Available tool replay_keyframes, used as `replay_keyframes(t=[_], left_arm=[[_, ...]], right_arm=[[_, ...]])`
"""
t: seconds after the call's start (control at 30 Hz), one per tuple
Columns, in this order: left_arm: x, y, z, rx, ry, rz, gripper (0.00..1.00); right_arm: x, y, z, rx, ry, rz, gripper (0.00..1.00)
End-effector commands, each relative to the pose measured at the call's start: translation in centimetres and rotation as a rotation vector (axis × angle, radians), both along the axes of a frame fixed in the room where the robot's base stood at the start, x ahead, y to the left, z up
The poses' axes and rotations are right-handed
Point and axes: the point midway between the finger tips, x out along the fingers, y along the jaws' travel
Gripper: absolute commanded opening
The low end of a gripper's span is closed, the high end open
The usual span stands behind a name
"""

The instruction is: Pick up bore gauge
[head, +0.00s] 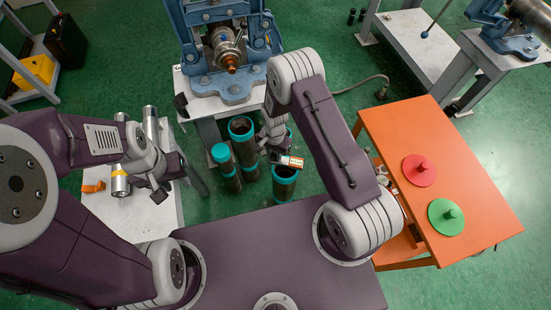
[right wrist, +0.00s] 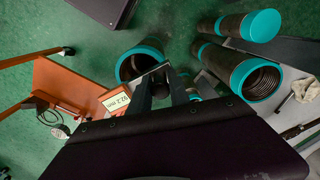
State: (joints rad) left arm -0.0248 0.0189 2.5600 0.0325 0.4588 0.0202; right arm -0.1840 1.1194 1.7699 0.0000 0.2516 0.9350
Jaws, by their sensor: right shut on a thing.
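The bore gauge (head: 291,161) shows in the head view as a small orange-and-white display unit. In the right wrist view its display (right wrist: 117,101) reads about 92.2 mm. My right gripper (head: 277,150) is shut on the gauge above the dark pipes with teal ends. In the right wrist view its fingers (right wrist: 164,88) come together in front of an open pipe mouth; the gauge's far end is hard to see. My left gripper (head: 178,187) is open and empty beside the white bench at the left.
Several teal-ended pipes (head: 243,141) stand on the floor below my right gripper. A blue vise (head: 228,85) is behind them. The orange table (head: 470,190) at right holds a red disc (head: 419,170) and a green disc (head: 446,216).

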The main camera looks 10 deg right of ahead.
Motion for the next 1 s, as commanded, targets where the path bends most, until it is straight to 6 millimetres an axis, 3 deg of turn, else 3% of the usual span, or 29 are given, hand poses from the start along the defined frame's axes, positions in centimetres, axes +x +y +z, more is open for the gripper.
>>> replay_keyframes(t=[0.5, 1.0], left_arm=[[0.0, 0.0, 0.5, 0.000, 0.000, 0.000, 0.36], [0.0, 0.0, 0.6, 0.000, 0.000, 0.000, 0.36]], right_arm=[[-6.8, -8.0, 6.5, 0.000, 0.000, -0.004, 0.00], [-7.6, -8.9, 7.4, -0.001, -0.001, 0.005, 0.00]])
